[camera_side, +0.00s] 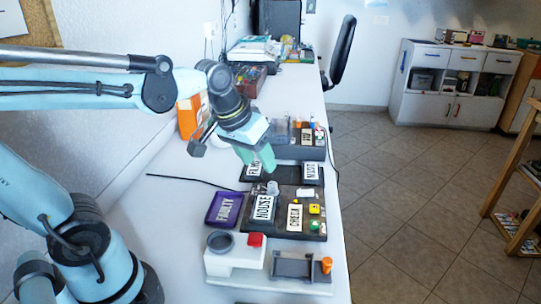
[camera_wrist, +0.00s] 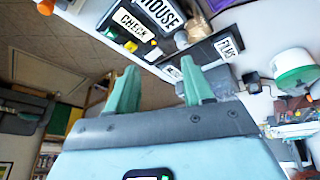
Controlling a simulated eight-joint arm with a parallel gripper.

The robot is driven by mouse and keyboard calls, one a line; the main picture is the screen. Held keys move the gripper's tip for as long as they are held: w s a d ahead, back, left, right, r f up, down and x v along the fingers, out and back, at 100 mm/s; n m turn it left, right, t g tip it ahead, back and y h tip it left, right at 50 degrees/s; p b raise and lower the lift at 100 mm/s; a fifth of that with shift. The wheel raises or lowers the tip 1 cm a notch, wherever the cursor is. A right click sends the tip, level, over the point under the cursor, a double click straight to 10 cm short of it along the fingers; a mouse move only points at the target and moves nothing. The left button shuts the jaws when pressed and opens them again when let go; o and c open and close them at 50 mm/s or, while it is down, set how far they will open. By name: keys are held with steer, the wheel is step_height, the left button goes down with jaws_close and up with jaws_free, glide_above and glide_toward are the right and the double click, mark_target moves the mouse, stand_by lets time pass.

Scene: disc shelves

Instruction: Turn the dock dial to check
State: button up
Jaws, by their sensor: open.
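A dark board (camera_side: 285,226) lies on the bench with a label reading HOUSE (camera_side: 263,207) and a smaller label reading CHECK (camera_side: 295,217). A small grey knob (camera_side: 272,188) stands at the board's back edge; I cannot tell whether it is the dial or which way it points. In the wrist view the CHECK label (camera_wrist: 135,27) and HOUSE label (camera_wrist: 160,12) show at the top. My gripper (camera_side: 257,160) has green fingers and hangs above the bench, behind the board. In the wrist view my gripper (camera_wrist: 158,88) is open and empty, with its fingers apart.
A purple tray (camera_side: 223,209) lies left of the board. A pale box (camera_side: 235,262) with a round dark ring and red block stands in front, near an orange cylinder (camera_side: 327,265). Another dark labelled strip (camera_side: 282,174) lies behind. A grey unit (camera_side: 300,147) stands farther back. The bench's right edge is close.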

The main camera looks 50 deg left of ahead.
steer(key=shift+s+d+f+m+t, duration=0.3)
steer(key=shift+s+f+m+t, duration=0.15)
steer(key=shift+s, duration=0.2)
steer(key=shift+s+d+f+m+t, duration=0.3)
steer(key=shift+s+f+m+t, duration=0.05)
steer(key=shift+s+m, duration=0.25)
steer(key=shift+s+d+f+m+t, duration=0.3)
steer(key=shift+s+f+m+t, duration=0.15)
steer(key=shift+s, duration=0.2)
